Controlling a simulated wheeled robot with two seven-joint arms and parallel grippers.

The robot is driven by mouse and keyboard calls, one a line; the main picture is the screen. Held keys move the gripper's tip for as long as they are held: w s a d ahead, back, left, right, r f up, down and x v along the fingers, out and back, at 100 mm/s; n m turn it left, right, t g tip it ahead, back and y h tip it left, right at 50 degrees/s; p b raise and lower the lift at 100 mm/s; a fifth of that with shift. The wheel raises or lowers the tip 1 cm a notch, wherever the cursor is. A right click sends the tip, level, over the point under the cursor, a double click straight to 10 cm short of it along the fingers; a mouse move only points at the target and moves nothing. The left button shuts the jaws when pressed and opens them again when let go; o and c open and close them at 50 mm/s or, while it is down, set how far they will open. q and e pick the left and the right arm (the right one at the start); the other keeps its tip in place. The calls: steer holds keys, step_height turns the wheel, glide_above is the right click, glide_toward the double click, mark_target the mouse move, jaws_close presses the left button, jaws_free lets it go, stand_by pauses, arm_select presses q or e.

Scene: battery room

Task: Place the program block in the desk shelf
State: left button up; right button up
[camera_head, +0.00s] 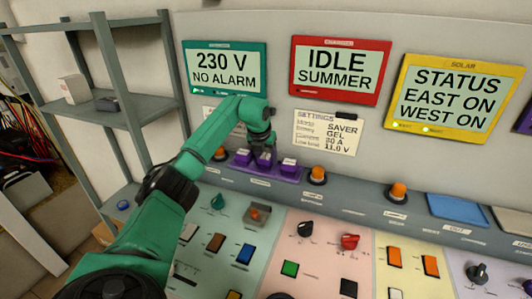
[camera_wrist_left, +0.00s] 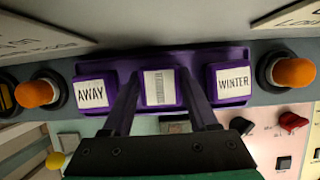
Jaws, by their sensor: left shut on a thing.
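A purple holder (camera_head: 262,173) sits on the ledge at the back of the control desk and also shows in the left wrist view (camera_wrist_left: 128,62). Purple program blocks stand in it: one labelled AWAY (camera_wrist_left: 91,94) and one labelled WINTER (camera_wrist_left: 232,82). Between them is a middle block (camera_wrist_left: 159,88) with a pale, striped label. My left gripper (camera_head: 263,143) reaches down from above, its fingers (camera_wrist_left: 162,108) on both sides of the middle block, shut on it. I cannot tell whether that block is seated or slightly lifted. My right gripper is not in view.
Orange knobs (camera_head: 317,175) flank the holder. A grey shelf rack (camera_head: 113,98) at left bears a white box (camera_head: 74,89) and a small dark object (camera_head: 106,104). A red screen (camera_head: 340,70) reads IDLE SUMMER. Buttons and switches cover the desk in front.

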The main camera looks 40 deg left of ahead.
arm_select(q)
steer(key=o, duration=1.4)
steer(key=shift+f, duration=0.1)
steer(key=b+v, duration=0.2)
steer(key=v, duration=1)
steer(key=shift+d, duration=0.1)
